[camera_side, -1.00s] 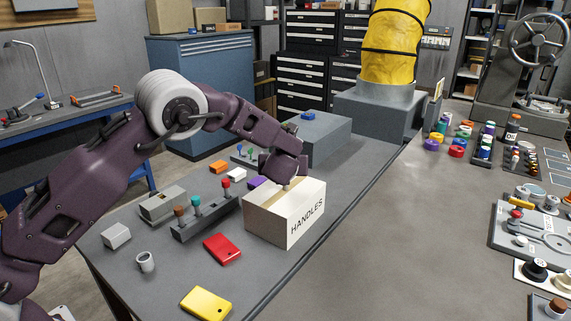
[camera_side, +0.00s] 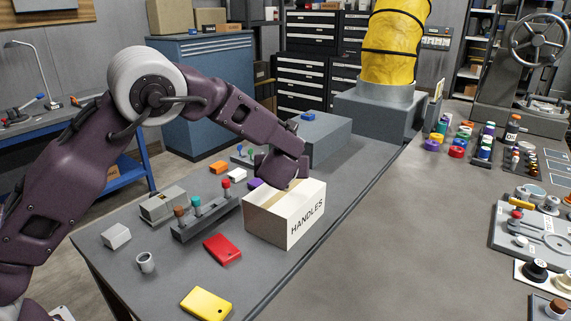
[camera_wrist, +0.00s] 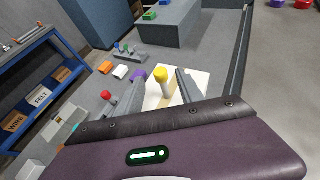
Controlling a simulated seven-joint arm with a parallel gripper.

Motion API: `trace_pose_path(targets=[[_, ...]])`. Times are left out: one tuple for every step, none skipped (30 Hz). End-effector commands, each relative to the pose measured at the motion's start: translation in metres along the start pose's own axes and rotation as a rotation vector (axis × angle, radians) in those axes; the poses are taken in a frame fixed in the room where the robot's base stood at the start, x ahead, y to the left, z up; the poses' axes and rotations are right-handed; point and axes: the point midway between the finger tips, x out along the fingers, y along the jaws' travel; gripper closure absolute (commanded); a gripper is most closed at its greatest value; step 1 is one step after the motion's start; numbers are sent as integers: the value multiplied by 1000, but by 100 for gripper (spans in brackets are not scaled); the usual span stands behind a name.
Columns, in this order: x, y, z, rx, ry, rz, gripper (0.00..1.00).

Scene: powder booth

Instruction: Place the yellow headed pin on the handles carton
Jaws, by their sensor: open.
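The handles carton (camera_side: 268,222) is a pale box with HANDLES on its side, standing on the grey bench. My gripper (camera_side: 288,183) is low over its top in the side view. In the wrist view, the yellow headed pin (camera_wrist: 162,76) stands roughly upright between the open fingers of my gripper (camera_wrist: 164,80). A gap shows between the pin and the right finger. The carton's white top (camera_wrist: 202,79) lies behind and below the pin. Whether the pin's foot touches the carton I cannot tell. The pin is hidden in the side view.
A rack (camera_side: 190,228) with brown, teal and red headed pins stands left of the carton. A red box (camera_side: 222,249) and a yellow box (camera_side: 206,303) lie in front. A purple block (camera_side: 254,183) sits close behind the carton. A large grey block (camera_side: 325,140) stands farther back.

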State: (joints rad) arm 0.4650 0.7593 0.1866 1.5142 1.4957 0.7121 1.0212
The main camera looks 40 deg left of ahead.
Motion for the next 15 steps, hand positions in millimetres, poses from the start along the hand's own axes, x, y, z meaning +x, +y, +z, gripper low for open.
trace_pose_path(targets=[[-15,-1,0,1,0,-4,56],[-22,-1,0,1,0,-3,56],[-31,-1,0,0,0,-3,56],[-37,0,0,0,0,-2,56],[-43,-1,0,0,0,-2,56],[-49,-1,0,0,0,-2,56],[-52,0,0,1,0,-1,56],[-56,0,0,1,0,0,56],[-59,0,0,0,0,0,56],[-60,0,0,0,0,0,56],[-61,0,0,0,0,0,56],[-62,0,0,0,0,0,56],[-62,0,0,0,0,0,56],[-62,0,0,0,0,1,56],[-62,0,0,0,1,1,56]])
